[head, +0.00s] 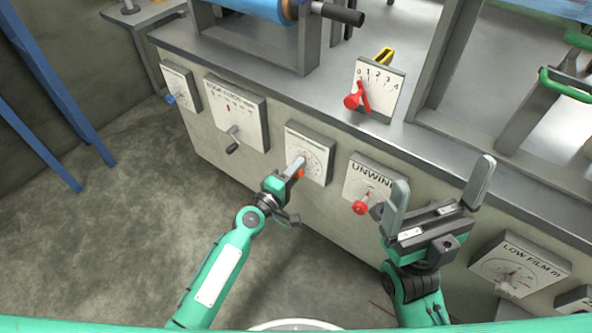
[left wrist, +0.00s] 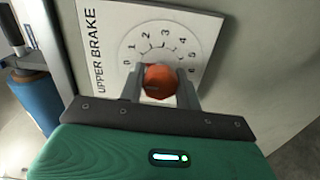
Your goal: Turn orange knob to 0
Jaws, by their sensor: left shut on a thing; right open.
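The orange knob (left wrist: 161,80) sits on a white dial plate marked UPPER BRAKE (left wrist: 103,50), with numbers from 0 to 6 in an arc. In the head view the knob (head: 299,173) is a small orange patch on its plate (head: 317,151), mostly hidden by my left gripper. My left gripper (head: 295,168) is shut on the knob, with one finger on each side of it. The knob's pointer is hidden, so its setting cannot be told. My right gripper (head: 440,195) is open and empty, in front of the panel at the right.
The UNWIND dial with a red knob (head: 360,207) is right of the orange knob. A dial with a grey crank (head: 233,140) and one with a blue knob (head: 170,98) are to the left. A red lever (head: 352,100) is above. The floor (head: 90,240) at left is clear.

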